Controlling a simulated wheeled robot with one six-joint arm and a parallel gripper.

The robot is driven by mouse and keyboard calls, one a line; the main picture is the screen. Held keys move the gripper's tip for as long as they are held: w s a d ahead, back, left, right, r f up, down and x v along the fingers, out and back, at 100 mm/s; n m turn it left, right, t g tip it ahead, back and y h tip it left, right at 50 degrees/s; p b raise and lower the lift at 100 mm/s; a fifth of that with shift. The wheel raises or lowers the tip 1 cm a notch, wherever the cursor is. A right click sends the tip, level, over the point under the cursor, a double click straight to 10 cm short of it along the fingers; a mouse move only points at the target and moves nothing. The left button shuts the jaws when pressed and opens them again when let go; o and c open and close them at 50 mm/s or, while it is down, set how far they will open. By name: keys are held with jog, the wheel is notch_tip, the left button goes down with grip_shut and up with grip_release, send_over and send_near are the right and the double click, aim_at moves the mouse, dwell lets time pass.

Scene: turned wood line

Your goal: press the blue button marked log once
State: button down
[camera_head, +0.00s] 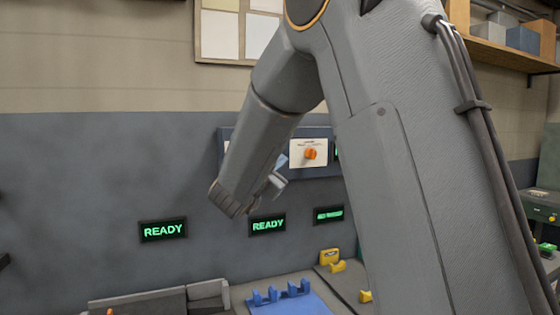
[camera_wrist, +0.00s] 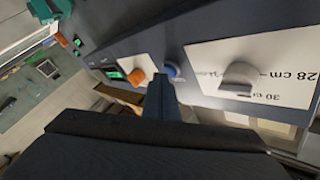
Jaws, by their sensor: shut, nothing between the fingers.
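The blue button (camera_wrist: 172,69) shows in the wrist view on the dark panel (camera_wrist: 130,45), between an orange knob and a white plate. No "log" mark is readable on or beside it. My gripper (camera_wrist: 161,82) is shut and empty, its tip just below the button in that view. I cannot tell whether the tip touches the button. In the head view my gripper (camera_head: 275,184) is in front of the wall panel (camera_head: 228,139), partly hidden by my arm. I cannot make out the blue button there.
The orange knob (camera_head: 309,153) sits right of my gripper; in the wrist view it (camera_wrist: 137,77) is left of the button. A grey knob (camera_wrist: 238,78) is on the white plate. Green "READY" displays (camera_head: 163,230) hang below. A blue fixture (camera_head: 290,303) stands on the bench.

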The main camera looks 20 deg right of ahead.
jog(key=shift+w, duration=0.2)
jog(key=shift+s, duration=0.15)
dwell(0.4)
jog(key=shift+s, duration=0.65)
jog(key=shift+s, duration=0.15)
jog(key=s, duration=0.4)
jog(key=shift+s+p, duration=0.3)
jog(key=shift+s, duration=0.05)
jog(key=shift+f, duration=0.1)
dwell(0.4)
